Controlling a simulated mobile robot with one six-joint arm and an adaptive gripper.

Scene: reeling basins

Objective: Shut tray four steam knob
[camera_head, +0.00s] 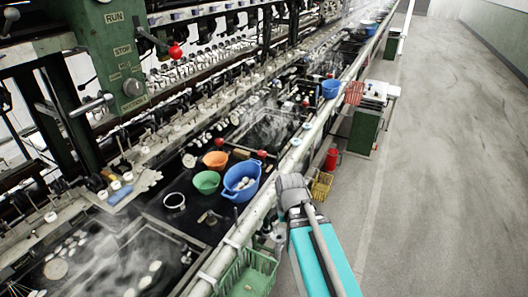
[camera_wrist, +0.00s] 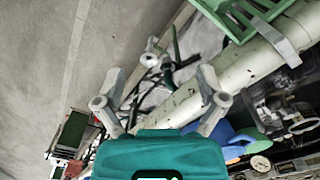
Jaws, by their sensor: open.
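In the wrist view my gripper (camera_wrist: 159,74) is open, its two grey fingers spread with nothing held between them. A small pale round fitting (camera_wrist: 150,58), possibly a steam knob, shows beyond the fingertips among dark thin pipework. It looks apart from the fingers, and I cannot tell which tray it serves or how it is turned. In the head view my arm reaches to the long pale pipe at the basin edge; the fingers are not clear there.
The pale pipe (camera_wrist: 185,95) runs close beside my gripper. A green crate (camera_head: 250,274) hangs outside the basins. A blue basin (camera_head: 241,181) and a green bowl (camera_head: 206,182) sit inside. A red canister (camera_head: 332,157) stands beyond my arm. The aisle floor (camera_head: 440,170) is clear.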

